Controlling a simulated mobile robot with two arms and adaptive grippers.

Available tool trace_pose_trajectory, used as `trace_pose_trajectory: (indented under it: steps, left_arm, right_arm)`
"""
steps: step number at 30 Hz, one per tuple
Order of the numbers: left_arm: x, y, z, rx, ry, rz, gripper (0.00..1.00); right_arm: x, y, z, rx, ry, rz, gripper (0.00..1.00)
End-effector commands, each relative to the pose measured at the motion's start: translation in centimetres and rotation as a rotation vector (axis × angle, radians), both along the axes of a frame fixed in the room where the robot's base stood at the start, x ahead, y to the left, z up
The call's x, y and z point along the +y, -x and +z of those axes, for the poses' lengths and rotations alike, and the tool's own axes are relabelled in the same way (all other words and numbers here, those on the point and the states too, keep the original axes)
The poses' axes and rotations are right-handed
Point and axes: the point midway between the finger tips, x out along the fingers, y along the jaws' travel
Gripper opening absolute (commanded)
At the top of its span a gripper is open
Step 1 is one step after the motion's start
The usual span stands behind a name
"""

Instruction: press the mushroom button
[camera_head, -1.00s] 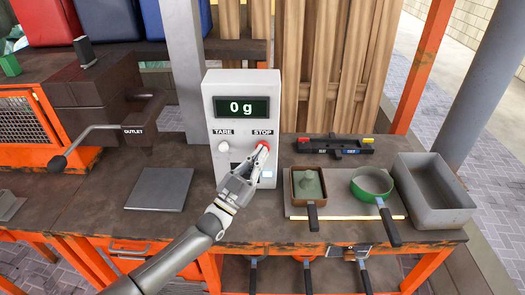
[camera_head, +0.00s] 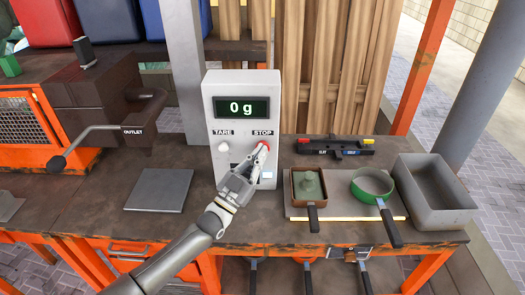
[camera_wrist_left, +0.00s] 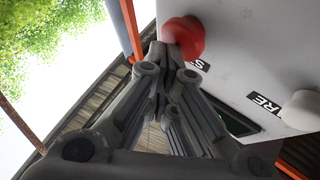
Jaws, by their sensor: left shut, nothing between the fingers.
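The red mushroom button (camera_head: 263,145) sits under the STOP label on the front of a white control box (camera_head: 228,168). The box's display reads 0 g. In the left wrist view the red button (camera_wrist_left: 186,37) shows large at the fingertips. My left gripper (camera_head: 258,153) is shut and empty, its tips at the lower edge of the button. They look in contact or very close; I cannot tell whether the button is pushed in. In the left wrist view my gripper (camera_wrist_left: 165,55) covers part of the button's side. My right gripper is not in view.
A white TARE button (camera_head: 224,147) is left of the red one. A grey plate (camera_head: 160,190) lies on the bench to the left. Pans, including a green one (camera_head: 372,184), and a grey bin (camera_head: 437,190) stand to the right. A dark crank handle (camera_head: 95,131) juts out at left.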

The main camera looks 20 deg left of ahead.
Motion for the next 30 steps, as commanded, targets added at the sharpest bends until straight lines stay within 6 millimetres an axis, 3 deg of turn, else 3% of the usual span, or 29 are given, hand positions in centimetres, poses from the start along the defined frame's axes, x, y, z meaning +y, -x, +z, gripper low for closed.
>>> trace_pose_trajectory:
  steps: [18, 30]
  left_arm:
    - [0.1, -0.3, 0.1, -0.001, 0.001, 0.001, 0.0]
    - [-0.4, 1.4, 0.1, -0.001, 0.0, 0.001, 0.0]
  right_arm:
    - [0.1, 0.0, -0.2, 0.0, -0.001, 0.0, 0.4]
    - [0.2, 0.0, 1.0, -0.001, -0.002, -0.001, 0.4]
